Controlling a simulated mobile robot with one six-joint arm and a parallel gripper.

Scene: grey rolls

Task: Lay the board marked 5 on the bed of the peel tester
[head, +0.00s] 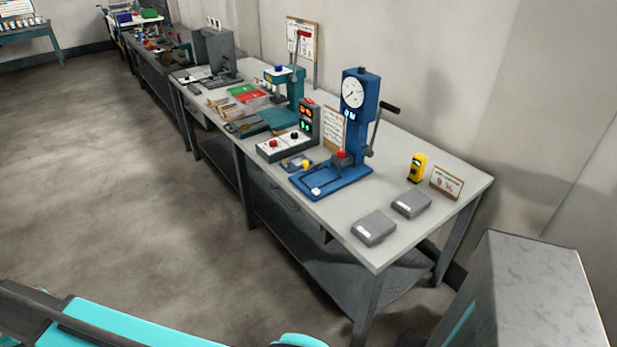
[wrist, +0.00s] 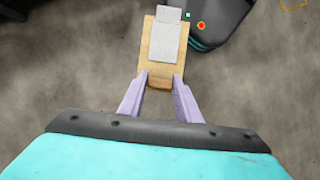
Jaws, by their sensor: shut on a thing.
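My gripper (wrist: 161,79) has its two lavender fingers shut on the near end of a wooden board (wrist: 147,60). The board carries a grey strip (wrist: 165,42) that runs past its far end. No number shows on it, so I cannot tell whether it is the one marked 5. It is held above bare floor. In the head view, a blue stand with a round dial and a side lever, seemingly the peel tester (head: 359,103), stands on the workbench. Its low blue bed (head: 335,186) has a small white round piece near the front corner. My gripper is outside the head view.
The grey workbench (head: 400,180) carries two grey boxes (head: 374,228), a yellow device (head: 417,167) and a small sign (head: 447,182). Left of the blue stand are a control box (head: 285,146) and a teal press (head: 292,95). Open floor (head: 120,200) lies before the bench.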

